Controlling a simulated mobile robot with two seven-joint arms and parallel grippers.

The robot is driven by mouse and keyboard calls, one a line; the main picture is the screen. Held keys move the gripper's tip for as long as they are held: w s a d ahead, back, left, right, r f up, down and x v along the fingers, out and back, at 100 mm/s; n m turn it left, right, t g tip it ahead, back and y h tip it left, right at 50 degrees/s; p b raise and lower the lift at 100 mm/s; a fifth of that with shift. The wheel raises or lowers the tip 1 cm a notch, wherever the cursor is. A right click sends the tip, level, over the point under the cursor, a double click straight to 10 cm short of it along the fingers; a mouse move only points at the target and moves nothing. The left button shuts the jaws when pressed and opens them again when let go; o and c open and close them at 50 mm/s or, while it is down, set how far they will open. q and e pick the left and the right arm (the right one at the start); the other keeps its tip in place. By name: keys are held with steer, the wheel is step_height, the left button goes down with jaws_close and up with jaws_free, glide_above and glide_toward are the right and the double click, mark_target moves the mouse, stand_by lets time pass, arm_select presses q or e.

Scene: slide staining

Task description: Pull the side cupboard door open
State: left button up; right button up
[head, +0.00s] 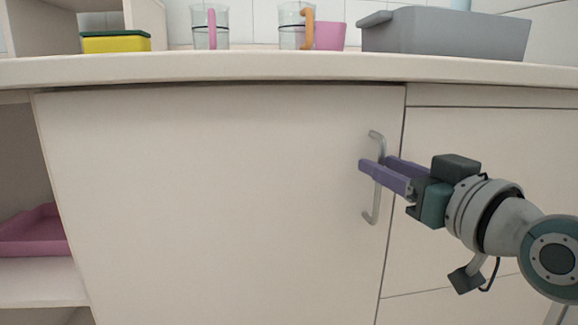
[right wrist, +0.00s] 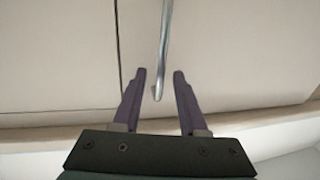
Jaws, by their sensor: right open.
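The side cupboard door (head: 220,200) is a flat cream panel under the counter and looks shut. Its metal bar handle (head: 376,208) stands upright near the door's right edge. My right gripper (head: 378,163) is open at the handle's upper half, with its purple fingers pointing left. In the right wrist view the handle (right wrist: 165,50) runs down toward the gap between the two open fingers (right wrist: 158,73), and its end shows between them. I cannot tell whether a finger touches the bar. My left gripper is not in view.
An open shelf at left holds a pink tray (head: 35,235). Drawer fronts (head: 490,135) lie right of the door.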

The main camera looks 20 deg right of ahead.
jaws_close()
stand_by(1.4)
